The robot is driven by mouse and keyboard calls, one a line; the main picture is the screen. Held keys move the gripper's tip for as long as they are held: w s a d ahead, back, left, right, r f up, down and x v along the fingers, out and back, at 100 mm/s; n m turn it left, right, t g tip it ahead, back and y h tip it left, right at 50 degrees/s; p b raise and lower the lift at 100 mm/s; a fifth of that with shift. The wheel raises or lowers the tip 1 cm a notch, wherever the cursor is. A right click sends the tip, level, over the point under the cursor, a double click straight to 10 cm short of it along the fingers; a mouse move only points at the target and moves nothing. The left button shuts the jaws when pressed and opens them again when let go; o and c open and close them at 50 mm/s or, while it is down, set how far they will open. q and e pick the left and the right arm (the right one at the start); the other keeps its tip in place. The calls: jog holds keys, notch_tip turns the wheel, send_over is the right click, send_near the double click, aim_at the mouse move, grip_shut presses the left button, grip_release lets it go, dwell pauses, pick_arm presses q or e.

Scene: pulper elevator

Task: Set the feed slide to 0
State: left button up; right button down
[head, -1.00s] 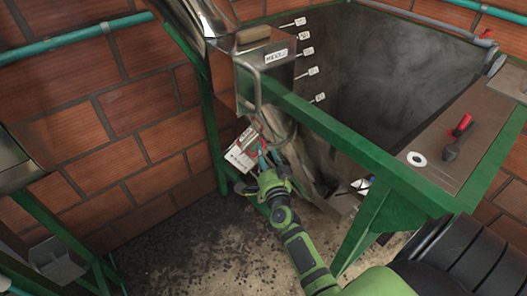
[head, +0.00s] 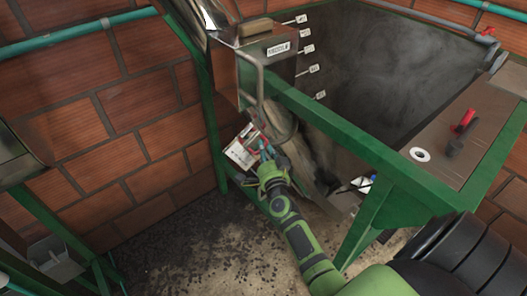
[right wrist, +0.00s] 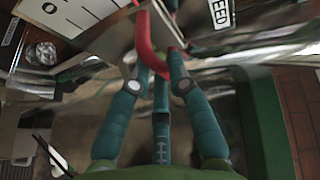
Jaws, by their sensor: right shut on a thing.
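The feed slide's red handle (right wrist: 146,38) is a curved red bar at the top of the right wrist view, beside a label reading FEED (right wrist: 220,12). My right gripper (right wrist: 153,66) has its teal fingers around the red handle and is shut on it. In the head view my right gripper (head: 264,152) reaches in below the hopper, next to a white plate (head: 239,154). A white scale plate with dark marks (right wrist: 48,10) shows at top left in the right wrist view. The slide's exact position on the scale cannot be read. My left gripper is not in view.
A green frame beam (head: 335,130) runs above and to the right of my right arm. A bent metal bar (head: 260,85) hangs just above the gripper. Brick walls stand behind.

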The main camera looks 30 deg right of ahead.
jog(key=d+f+b, duration=0.3)
jog(key=f+b, duration=0.2)
jog(key=f, duration=0.2)
jog(key=shift+d+f+b, duration=0.15)
jog(key=shift+d+b, duration=0.15)
jog(key=shift+b, duration=0.05)
jog(key=c, duration=1.1)
grip_release()
jog(key=shift+c, duration=0.2)
jog(key=shift+w+d, duration=0.1)
jog(key=shift+w, duration=0.05)
jog(key=v, duration=1.2)
